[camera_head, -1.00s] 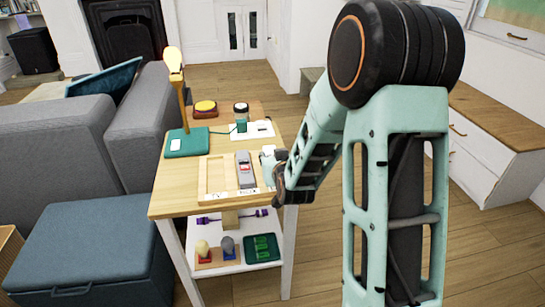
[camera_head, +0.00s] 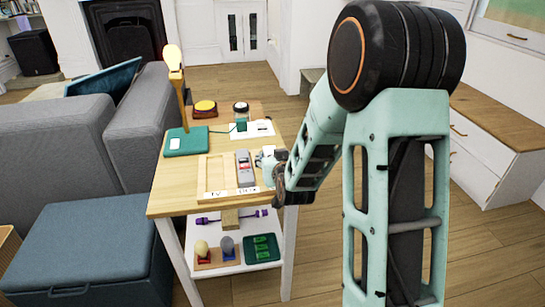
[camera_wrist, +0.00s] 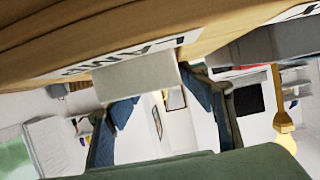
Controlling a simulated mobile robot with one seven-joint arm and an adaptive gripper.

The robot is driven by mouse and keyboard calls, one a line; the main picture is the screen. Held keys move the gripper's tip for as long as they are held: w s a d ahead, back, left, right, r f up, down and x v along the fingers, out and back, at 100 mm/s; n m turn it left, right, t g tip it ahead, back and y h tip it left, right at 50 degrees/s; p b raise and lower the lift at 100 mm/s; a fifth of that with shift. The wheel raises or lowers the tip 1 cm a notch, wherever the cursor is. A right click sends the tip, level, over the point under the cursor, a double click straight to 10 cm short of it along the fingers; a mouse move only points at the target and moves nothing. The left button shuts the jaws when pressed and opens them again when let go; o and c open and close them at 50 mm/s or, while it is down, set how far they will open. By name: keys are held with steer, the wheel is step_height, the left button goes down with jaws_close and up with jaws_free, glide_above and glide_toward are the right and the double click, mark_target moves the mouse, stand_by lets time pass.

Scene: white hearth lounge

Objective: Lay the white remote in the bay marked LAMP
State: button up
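The white remote (camera_wrist: 135,77) shows in the wrist view as a pale block at my fingertips, close against the tray rim by the LAMP label (camera_wrist: 115,57). It hides the tip of one finger. In the head view, a white end of the remote (camera_head: 268,150) shows at the right bay, with the rest behind my gripper (camera_head: 268,165). My fingers are apart around the remote; whether they press on it is unclear. The wooden tray (camera_head: 206,180) has its left bay empty and a grey remote (camera_head: 244,168) in the middle bay.
The shelf (camera_head: 236,266) below holds several small objects. A blue ottoman (camera_head: 88,245) stands left of the table.

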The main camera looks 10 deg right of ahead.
steer(key=shift+s+f, duration=0.35)
steer(key=shift+f, duration=0.2)
steer(key=shift+s+r, duration=0.1)
steer(key=shift+s, duration=0.1)
steer(key=shift+w+r+v, duration=0.1)
steer(key=shift+r+v, duration=0.1)
steer(key=shift+v, duration=0.95)
steer(key=shift+w+r+v, duration=0.1)
steer(key=shift+r+v, duration=0.1)
steer(key=shift+v, duration=0.95)
steer(key=shift+w+r+v, duration=0.1)
steer(key=shift+r+v, duration=0.05)
steer(key=shift+v, duration=1)
